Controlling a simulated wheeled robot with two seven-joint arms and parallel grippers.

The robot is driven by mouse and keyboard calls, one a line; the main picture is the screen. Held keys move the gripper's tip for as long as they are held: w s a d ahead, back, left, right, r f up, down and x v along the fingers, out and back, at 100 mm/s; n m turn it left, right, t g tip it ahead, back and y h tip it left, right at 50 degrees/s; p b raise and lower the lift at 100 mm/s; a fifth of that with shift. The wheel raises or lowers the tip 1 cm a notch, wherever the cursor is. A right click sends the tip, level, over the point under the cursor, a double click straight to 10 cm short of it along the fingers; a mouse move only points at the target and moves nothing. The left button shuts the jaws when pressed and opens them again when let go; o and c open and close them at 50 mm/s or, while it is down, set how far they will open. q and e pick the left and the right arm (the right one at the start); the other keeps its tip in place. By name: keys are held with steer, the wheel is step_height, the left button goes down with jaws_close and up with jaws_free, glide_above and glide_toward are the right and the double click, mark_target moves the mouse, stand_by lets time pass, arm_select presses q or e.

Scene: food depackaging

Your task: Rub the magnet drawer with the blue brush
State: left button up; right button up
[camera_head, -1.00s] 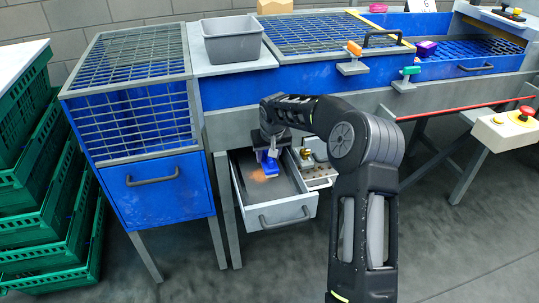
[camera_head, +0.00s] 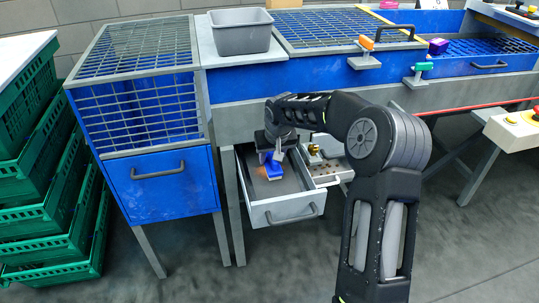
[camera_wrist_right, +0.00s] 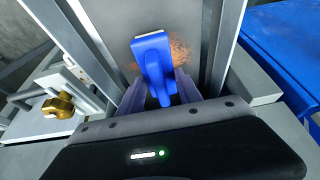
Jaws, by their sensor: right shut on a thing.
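The magnet drawer (camera_head: 287,211) is a grey drawer pulled out below the blue machine, with a bare dark floor and an orange-brown dirt patch. My right gripper (camera_head: 272,155) reaches down into it, shut on the blue brush (camera_head: 274,168). In the right wrist view the blue brush (camera_wrist_right: 158,66) stands between the fingers of the gripper (camera_wrist_right: 172,95), with its head over the brown patch (camera_wrist_right: 180,52). The brush head covers part of the patch. I cannot tell whether the bristles touch the floor. My left gripper is not in view.
A plate with a brass knob (camera_head: 314,150) sits right of the drawer; the knob also shows in the right wrist view (camera_wrist_right: 58,104). A blue cabinet (camera_head: 165,187) stands left of it. Green crates (camera_head: 62,218) are stacked far left. A grey bin (camera_head: 241,38) stands above.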

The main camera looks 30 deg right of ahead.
mark_target(277, 165)
steer(key=shift+s, duration=0.2)
steer(key=shift+s+a+f+b, duration=0.1)
steer(key=shift+s+b, duration=0.2)
steer(key=shift+s, duration=0.15)
steer(key=shift+s+a+f+b, duration=0.1)
steer(key=shift+s+b, duration=0.15)
steer(key=shift+s, duration=0.2)
steer(key=shift+s+a+b, duration=0.15)
steer(key=shift+s+a, duration=0.05)
steer(key=shift+s, duration=0.3)
steer(key=shift+s+a+b, duration=0.15)
steer(key=shift+s, duration=0.3)
steer(key=shift+w+a+r, duration=0.1)
steer(key=shift+w+a, duration=0.2)
steer(key=shift+a, duration=0.35)
steer(key=shift+w, duration=0.1)
